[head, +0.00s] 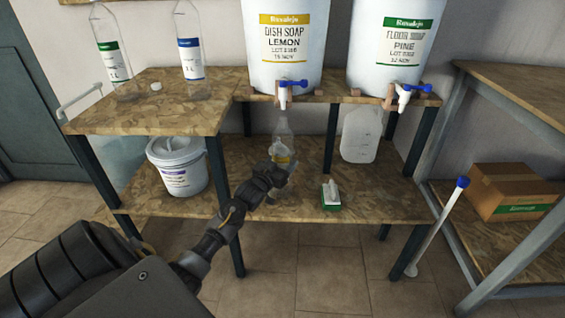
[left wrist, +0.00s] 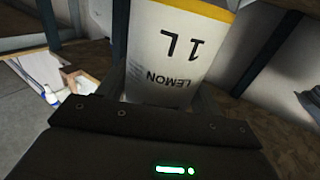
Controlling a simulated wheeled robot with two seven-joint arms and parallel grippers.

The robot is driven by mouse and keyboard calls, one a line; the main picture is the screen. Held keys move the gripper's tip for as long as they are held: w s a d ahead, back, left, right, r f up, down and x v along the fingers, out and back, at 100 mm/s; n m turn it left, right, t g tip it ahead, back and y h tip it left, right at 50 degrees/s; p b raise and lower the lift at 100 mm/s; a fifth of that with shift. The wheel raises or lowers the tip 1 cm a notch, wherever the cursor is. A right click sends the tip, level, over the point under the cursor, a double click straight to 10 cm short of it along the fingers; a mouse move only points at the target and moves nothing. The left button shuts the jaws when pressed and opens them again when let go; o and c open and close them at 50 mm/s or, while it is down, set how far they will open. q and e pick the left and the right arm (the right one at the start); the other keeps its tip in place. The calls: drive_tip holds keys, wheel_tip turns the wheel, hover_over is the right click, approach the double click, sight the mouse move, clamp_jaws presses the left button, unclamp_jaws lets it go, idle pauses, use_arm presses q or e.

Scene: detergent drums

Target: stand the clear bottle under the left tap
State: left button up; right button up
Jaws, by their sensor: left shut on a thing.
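The clear bottle (head: 283,130) has a white label with a yellow band, and the label reads "1 L LEMON" upside down in the left wrist view (left wrist: 172,55). It looks upright over the lower shelf, with its neck just below the left tap (head: 284,92). That tap has a blue handle and sits on the drum labelled dish soap lemon (head: 286,42). My left gripper (head: 279,173) is shut on the bottle's lower body. The bottle's base is hidden by the gripper, so I cannot tell whether it touches the shelf. My right gripper is not in view.
The pine drum (head: 392,45) with its tap (head: 404,95) stands to the right. A translucent jug (head: 361,135), green-and-white brush (head: 330,195) and white bucket (head: 178,165) are on or near the lower shelf (head: 375,190). Two clear bottles (head: 108,50) (head: 188,50) stand upper left.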

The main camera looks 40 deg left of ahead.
use_arm(q)
drive_tip(key=shift+f, duration=0.25)
idle(0.7)
drive_tip(key=o, duration=0.8)
drive_tip(key=shift+c, duration=0.2)
drive_tip(key=o, duration=0.5)
drive_tip(key=s+d+p, duration=0.1)
drive_tip(key=s+p, duration=0.2)
drive_tip(key=s, duration=0.7)
drive_tip(key=shift+s+d, duration=0.3)
drive_tip(key=shift+s, duration=0.05)
